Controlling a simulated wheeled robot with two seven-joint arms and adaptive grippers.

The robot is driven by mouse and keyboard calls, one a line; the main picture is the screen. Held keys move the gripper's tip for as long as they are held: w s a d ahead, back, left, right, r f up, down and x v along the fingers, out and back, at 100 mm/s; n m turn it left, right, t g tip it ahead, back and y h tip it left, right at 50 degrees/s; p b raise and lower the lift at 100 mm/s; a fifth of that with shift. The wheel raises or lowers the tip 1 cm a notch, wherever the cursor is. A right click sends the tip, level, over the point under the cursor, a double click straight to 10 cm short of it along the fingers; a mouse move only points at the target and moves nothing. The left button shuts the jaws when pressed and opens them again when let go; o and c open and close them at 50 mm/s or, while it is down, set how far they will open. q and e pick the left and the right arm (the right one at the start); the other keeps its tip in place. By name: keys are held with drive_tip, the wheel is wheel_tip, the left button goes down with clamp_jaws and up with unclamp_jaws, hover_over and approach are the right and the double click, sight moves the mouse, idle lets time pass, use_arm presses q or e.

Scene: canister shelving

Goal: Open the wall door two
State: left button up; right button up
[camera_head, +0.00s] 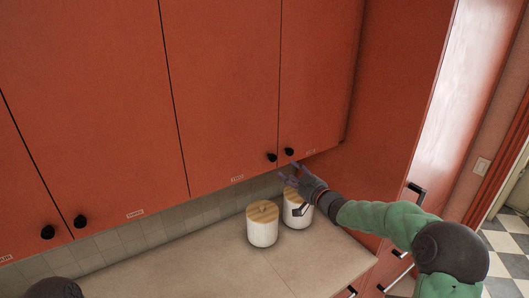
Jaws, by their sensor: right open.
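A row of red wall cupboard doors hangs above the counter, and all of them look shut. The labels on their lower edges are too small to read, so I cannot tell which is door two. A far-right door (318,75) has a round black knob (289,152) at its lower left corner. The wide door beside it (222,80) has a black knob (272,157) at its lower right corner. My right gripper (286,176) is open and empty, just below these two knobs and apart from them. My left gripper is out of view.
Two white canisters with wooden lids, one at the front (262,228) and one behind (297,212), stand on the beige counter (190,262) below my right gripper. A tall red cabinet (390,110) stands at the right. The counter's left part is clear.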

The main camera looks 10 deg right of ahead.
sight(274, 159)
drive_tip(key=p+x, duration=0.1)
drive_tip(key=x, duration=0.4)
drive_tip(key=p+x, duration=0.2)
drive_tip(key=x, duration=0.2)
drive_tip(key=shift+w+a+r, duration=0.1)
drive_tip(key=shift+w+r, duration=0.1)
drive_tip(key=shift+w, duration=0.15)
drive_tip(key=shift+w+a+f, duration=0.1)
drive_tip(key=shift+w+a, duration=0.05)
drive_tip(key=shift+w, duration=0.25)
clamp_jaws()
